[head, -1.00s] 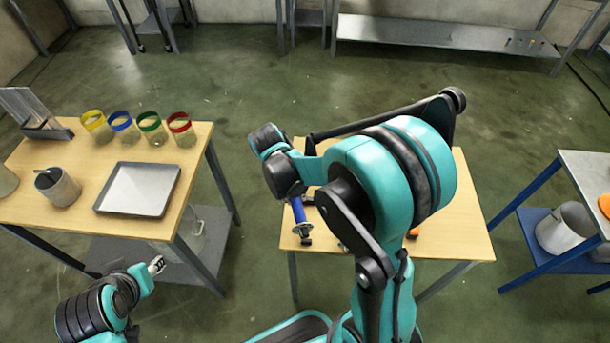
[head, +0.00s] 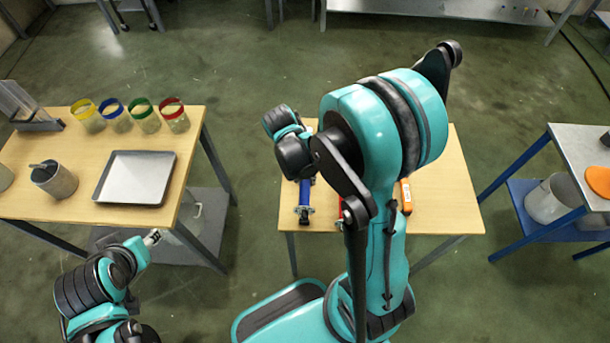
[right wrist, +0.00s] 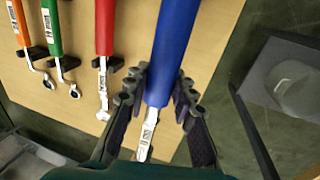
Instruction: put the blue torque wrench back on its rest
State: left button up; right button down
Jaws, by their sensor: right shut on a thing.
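The blue torque wrench (right wrist: 172,50) runs down the middle of the right wrist view, with its metal end (right wrist: 147,132) toward the bottom. My right gripper (right wrist: 158,93) is shut on the lower part of its blue handle. My left gripper (head: 152,237) is away by the left table, empty as far as shows.
Red (right wrist: 105,30), green (right wrist: 53,28) and orange (right wrist: 18,22) wrenches lie on black holders on the wooden table (right wrist: 130,30), left of the blue one. The left table holds a tray (head: 136,177), a mug (head: 54,180) and several colour-rimmed jars. A blue-framed table (head: 570,150) stands right.

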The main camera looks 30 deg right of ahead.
jog(key=shift+w+a+b+x, duration=0.1)
jog(key=shift+a+b+x, duration=0.05)
jog(key=shift+b+x, duration=0.7)
jog(key=shift+w+a+b+x, duration=0.1)
jog(key=shift+a+b+x, duration=0.1)
jog(key=shift+b+x, duration=0.6)
jog(key=shift+w+a+b+x, duration=0.15)
jog(key=shift+b+x, duration=0.45)
jog(key=shift+x, duration=0.4)
jog(key=shift+f, duration=0.1)
jog(key=shift+a+b+x, duration=0.15)
jog(key=shift+b+x, duration=0.6)
jog(key=shift+b, duration=0.05)
jog(key=shift+a+b+x, duration=0.15)
jog(key=shift+b+x, duration=0.6)
jog(key=shift+b, duration=0.05)
jog(key=c, duration=1.2)
grip_release()
jog(key=shift+w, duration=0.1)
jog(key=v, duration=1.2)
